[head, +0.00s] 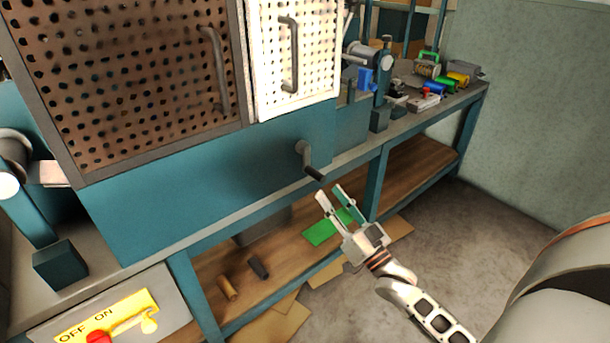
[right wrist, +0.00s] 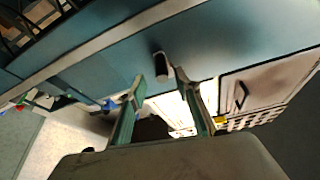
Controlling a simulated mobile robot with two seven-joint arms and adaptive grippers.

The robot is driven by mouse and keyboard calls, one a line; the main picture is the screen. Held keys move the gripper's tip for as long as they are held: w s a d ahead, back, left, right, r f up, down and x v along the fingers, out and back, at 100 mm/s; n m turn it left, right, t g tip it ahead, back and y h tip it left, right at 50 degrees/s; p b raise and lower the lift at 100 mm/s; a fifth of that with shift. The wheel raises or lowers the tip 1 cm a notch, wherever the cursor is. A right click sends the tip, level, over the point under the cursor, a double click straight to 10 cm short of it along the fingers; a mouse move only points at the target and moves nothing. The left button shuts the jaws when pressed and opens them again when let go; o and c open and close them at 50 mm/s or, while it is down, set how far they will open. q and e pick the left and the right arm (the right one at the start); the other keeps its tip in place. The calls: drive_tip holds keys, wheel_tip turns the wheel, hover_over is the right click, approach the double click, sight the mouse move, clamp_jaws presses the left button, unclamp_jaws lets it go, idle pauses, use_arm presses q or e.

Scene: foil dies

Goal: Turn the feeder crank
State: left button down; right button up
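The feeder crank (head: 308,160) is a small dark grey handle on the teal front of the machine, below the perforated doors. Its grip points down and to the right. My right gripper (head: 330,192) is open, its two fingers apart just below and to the right of the crank, with nothing between them. In the right wrist view the crank (right wrist: 161,66) shows just beyond and between the open fingertips (right wrist: 162,90). I cannot see contact. My left gripper is not in view.
A brown perforated door (head: 130,80) and a white one (head: 296,60) with handles are above the crank. An OFF/ON panel (head: 110,310) with a red part is at lower left. The shelf (head: 300,262) below holds small cylinders. Coloured items stand on the right bench.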

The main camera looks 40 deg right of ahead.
sight(317, 176)
drive_tip(key=x, duration=0.7)
drive_tip(key=shift+w+r, duration=0.15)
drive_tip(key=shift+r, duration=0.15)
clamp_jaws()
